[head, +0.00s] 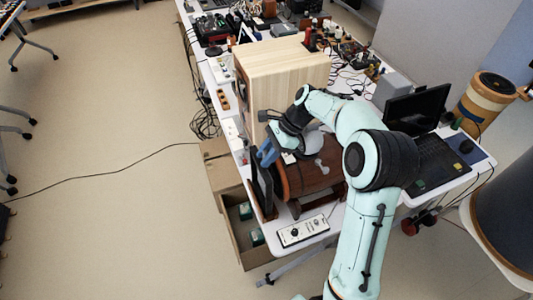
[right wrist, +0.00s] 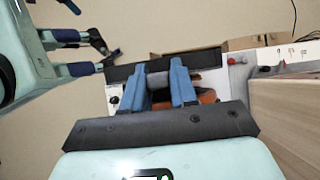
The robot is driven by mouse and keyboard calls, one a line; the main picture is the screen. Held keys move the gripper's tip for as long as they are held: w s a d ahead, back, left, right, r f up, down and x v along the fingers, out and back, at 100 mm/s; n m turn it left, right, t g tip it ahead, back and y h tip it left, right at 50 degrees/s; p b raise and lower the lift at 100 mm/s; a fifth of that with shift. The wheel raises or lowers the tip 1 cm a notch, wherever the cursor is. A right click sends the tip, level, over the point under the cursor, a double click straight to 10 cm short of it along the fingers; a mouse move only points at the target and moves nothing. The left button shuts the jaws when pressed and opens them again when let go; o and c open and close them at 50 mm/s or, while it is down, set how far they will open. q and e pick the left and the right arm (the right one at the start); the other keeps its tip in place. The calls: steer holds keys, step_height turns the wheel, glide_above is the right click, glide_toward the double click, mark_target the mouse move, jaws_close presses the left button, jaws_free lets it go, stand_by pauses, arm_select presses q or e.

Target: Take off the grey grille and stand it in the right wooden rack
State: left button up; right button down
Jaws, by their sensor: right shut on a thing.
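The dark grey grille (head: 263,186) is a thin, nearly upright panel at the table's left edge, beside the left end of a brown wooden barrel-shaped speaker (head: 305,180). My right gripper (head: 267,154) has its blue fingers at the grille's upper edge. In the right wrist view, the fingers (right wrist: 158,78) are shut on a grey part in front of the dark grille (right wrist: 206,58). A gap between grille and speaker is hard to judge. Dark brown wood (head: 318,204) shows below the speaker; I cannot tell whether it is a rack or the speaker's stand.
A tall pale wooden cabinet (head: 284,62) stands just behind the speaker. A white control box (head: 303,231) lies at the table's front. Open cardboard boxes (head: 233,229) are on the floor left of the table. A laptop (head: 416,110) is at right.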

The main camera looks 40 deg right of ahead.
arm_select(q)
steer(key=shift+s+f, duration=0.15)
steer(key=shift+f, duration=0.05)
arm_select(e)
steer(key=shift+f, duration=0.45)
arm_select(q)
steer(key=shift+w+r, duration=0.25)
steer(key=shift+r, duration=0.05)
stand_by(0.6)
steer(key=shift+s+f, duration=0.3)
arm_select(e)
steer(key=shift+f, duration=0.8)
stand_by(0.5)
steer(key=c, duration=0.8)
jaws_free()
arm_select(q)
steer(key=w+r+p, duration=0.3)
steer(key=w+r, duration=0.1)
steer(key=w, duration=0.1)
steer(key=shift+r+t, duration=0.3)
arm_select(e)
step_height(320, 180, up, 20)
arm_select(q)
steer(key=shift+s+a, duration=0.1)
steer(key=shift+s, duration=0.1)
arm_select(e)
steer(key=shift+s, duration=0.1)
